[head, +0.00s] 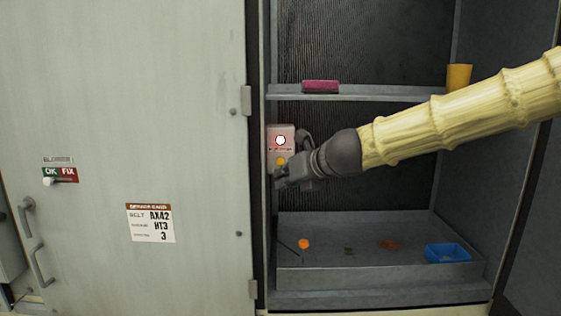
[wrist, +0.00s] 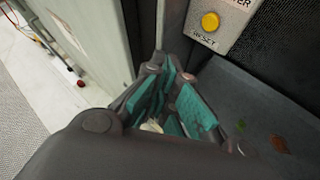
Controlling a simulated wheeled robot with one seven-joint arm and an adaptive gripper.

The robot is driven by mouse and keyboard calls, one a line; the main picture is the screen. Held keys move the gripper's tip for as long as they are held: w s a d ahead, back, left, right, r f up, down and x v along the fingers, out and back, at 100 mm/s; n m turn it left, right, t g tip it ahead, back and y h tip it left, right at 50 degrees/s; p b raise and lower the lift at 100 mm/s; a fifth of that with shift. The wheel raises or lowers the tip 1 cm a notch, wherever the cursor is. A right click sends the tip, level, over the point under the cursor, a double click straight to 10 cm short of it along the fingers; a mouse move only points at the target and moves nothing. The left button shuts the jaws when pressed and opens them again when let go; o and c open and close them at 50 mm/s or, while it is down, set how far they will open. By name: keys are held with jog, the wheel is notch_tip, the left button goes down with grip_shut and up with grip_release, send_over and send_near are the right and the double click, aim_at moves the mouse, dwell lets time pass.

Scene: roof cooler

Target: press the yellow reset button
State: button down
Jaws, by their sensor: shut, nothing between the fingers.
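The yellow reset button (head: 281,161) sits on a pale control panel (head: 272,132) on the left inner wall of the open cabinet. In the wrist view the button (wrist: 210,22) is round and raised, above a "RESET" label. My gripper (head: 278,180) is just below the button in the head view. In the wrist view my gripper (wrist: 170,92) is shut and empty, with teal finger pads, below and left of the button. A gap shows between fingers and button there; the exact distance is hard to tell.
A red-rimmed lit lamp (head: 280,140) is above the button. A shelf (head: 375,93) holds a magenta block (head: 320,87) and a yellow cup (head: 459,77). The tray (head: 330,281) below holds a blue container (head: 447,253); an orange round-topped item (head: 304,244) is at its left. A cabinet door (head: 130,80) is left.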

jog(key=p, duration=0.2)
send_near(272, 172)
jog(key=shift+w+a+f, duration=0.35)
jog(key=shift+a+f, duration=0.15)
jog(key=shift+a, duration=0.1)
jog(key=shift+w+a+f, duration=0.4)
jog(key=shift+a+f, duration=0.15)
jog(key=shift+w+p, duration=0.2)
jog(key=shift+p, duration=0.2)
jog(key=shift+w, duration=0.25)
jog(key=shift+w+p, duration=0.4)
dwell(1.2)
jog(key=shift+s, duration=0.1)
dwell(0.3)
jog(key=shift+s+b, duration=0.4)
jog(key=shift+s, duration=0.4)
jog(key=shift+s+b, duration=1.05)
jog(key=shift+s, duration=1.45)
